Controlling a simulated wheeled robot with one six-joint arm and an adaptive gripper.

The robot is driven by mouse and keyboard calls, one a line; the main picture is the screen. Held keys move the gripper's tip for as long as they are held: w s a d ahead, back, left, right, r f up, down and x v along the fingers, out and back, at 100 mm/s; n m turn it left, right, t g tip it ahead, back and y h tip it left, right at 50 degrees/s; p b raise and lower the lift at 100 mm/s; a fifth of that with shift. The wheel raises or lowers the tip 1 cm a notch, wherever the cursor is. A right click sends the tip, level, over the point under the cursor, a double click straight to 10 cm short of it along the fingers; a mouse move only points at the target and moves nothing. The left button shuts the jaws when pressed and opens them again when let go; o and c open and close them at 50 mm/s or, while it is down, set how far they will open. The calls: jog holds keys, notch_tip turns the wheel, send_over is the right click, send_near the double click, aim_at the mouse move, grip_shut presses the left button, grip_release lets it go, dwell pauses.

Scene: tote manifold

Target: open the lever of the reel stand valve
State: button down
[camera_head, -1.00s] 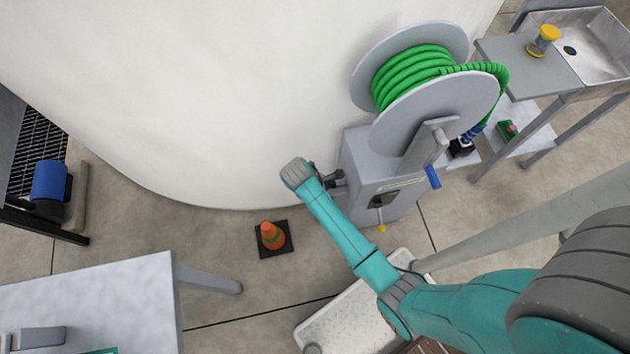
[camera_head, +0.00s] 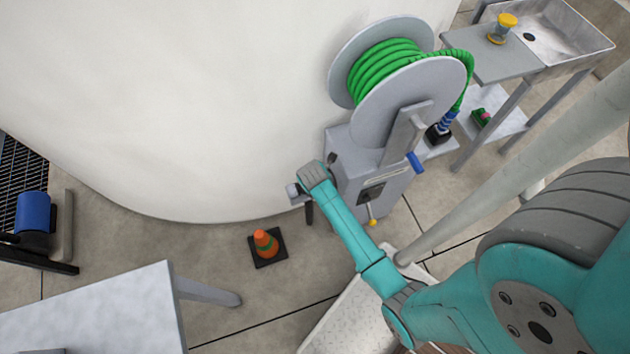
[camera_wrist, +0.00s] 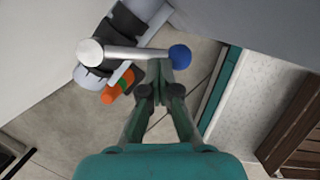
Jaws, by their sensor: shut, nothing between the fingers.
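The reel stand (camera_head: 350,150) is a grey cabinet carrying a reel of green hose (camera_head: 385,70). In the wrist view, a silver lever (camera_wrist: 125,53) runs from a round pale hub on the left to a blue ball knob (camera_wrist: 180,57) on the right. My gripper (camera_wrist: 160,68) is shut and empty. Its fingertips are at the lever bar, just left of the knob; I cannot tell whether they touch. In the head view, my wrist (camera_head: 315,177) is at the stand's left side, and the lever cannot be made out there.
A large white curved wall (camera_head: 180,100) rises behind. A yellow-tipped handle (camera_head: 372,222) and a blue crank handle (camera_head: 415,162) stick out from the stand. A table (camera_head: 100,310) is at lower left.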

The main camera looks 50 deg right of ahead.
jog(key=shift+d, duration=1.25)
jog(key=shift+w+d+f, duration=0.1)
jog(key=shift+w+d, duration=0.1)
jog(key=shift+d, duration=0.4)
jog(key=shift+w+d+f, duration=0.1)
jog(key=shift+w+d, duration=0.1)
jog(key=shift+d, duration=0.5)
